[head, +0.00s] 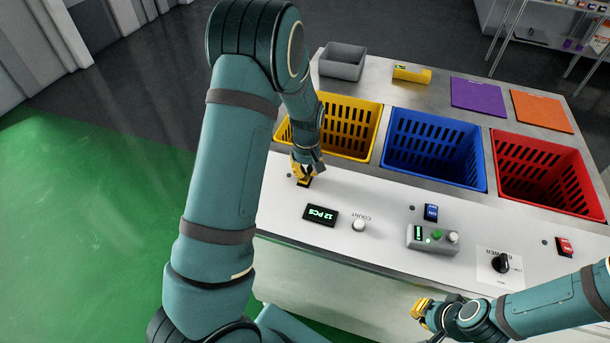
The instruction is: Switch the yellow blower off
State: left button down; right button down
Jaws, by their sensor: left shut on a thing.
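The yellow crate (364,130) stands at the left of a row of three crates. A small switch (304,183) with a dark base sits on the white panel in front of the yellow crate, mostly hidden by my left gripper. My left gripper (303,174) points down and is shut on this switch. Whether the switch is on or off cannot be seen. My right gripper (421,309) is at the bottom, in front of the panel's front edge, apart from the switches. Its opening is unclear.
A blue crate (435,117) with a blue switch (431,212) and a red crate (545,143) with a red switch (565,246) stand to the right. A count display (321,215), white knob (358,225), grey button box (431,246) and black rotary knob (501,263) are on the panel.

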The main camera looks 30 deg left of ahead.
pick_arm(q)
jog(key=shift+r+p, duration=2.35)
jog(key=shift+r, duration=0.95)
jog(key=shift+f, duration=0.1)
